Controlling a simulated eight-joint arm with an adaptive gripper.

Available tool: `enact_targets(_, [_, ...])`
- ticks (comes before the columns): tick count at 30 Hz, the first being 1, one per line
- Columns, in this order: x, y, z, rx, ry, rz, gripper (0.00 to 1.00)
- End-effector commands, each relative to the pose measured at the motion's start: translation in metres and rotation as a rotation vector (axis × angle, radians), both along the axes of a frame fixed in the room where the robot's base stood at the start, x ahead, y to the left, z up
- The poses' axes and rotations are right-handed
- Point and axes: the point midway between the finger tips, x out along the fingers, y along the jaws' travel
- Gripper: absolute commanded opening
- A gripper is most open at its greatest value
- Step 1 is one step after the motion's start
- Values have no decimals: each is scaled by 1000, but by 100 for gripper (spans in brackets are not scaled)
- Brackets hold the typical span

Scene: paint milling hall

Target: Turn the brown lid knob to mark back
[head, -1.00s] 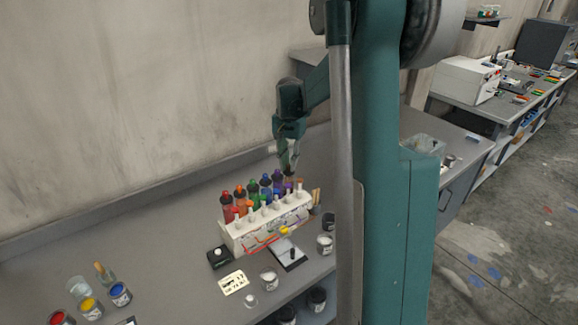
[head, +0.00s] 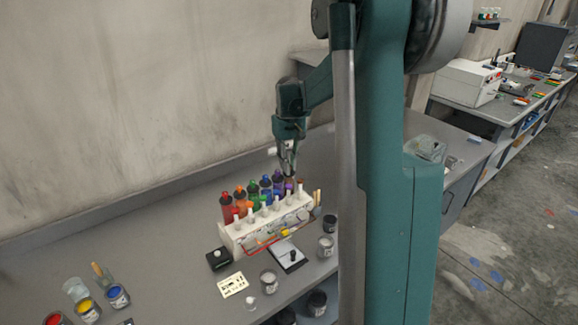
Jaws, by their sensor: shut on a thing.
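A row of colored bottles with knob lids stands in a white rack (head: 264,226) on the grey bench. The brown lid knob (head: 290,181) is at the right end of the back row, small and partly covered by my fingers. My gripper (head: 289,172) comes down on it from above, with its fingers closed around it. The marks around the knob are too small to read, so I cannot tell which way it points.
Close to the gripper are the purple and blue bottles (head: 266,184). In front of the rack are a black box (head: 219,259), a card (head: 232,286), a dark-framed plate (head: 288,256) and several paint jars (head: 326,246). The wall rises behind the bench.

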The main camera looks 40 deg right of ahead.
Motion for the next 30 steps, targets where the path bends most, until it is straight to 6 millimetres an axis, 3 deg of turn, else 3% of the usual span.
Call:
enact_targets(21, [1, 1, 1, -1, -2, 668, 1])
enact_targets(30, [1, 2, 1, -1, -2, 855, 1])
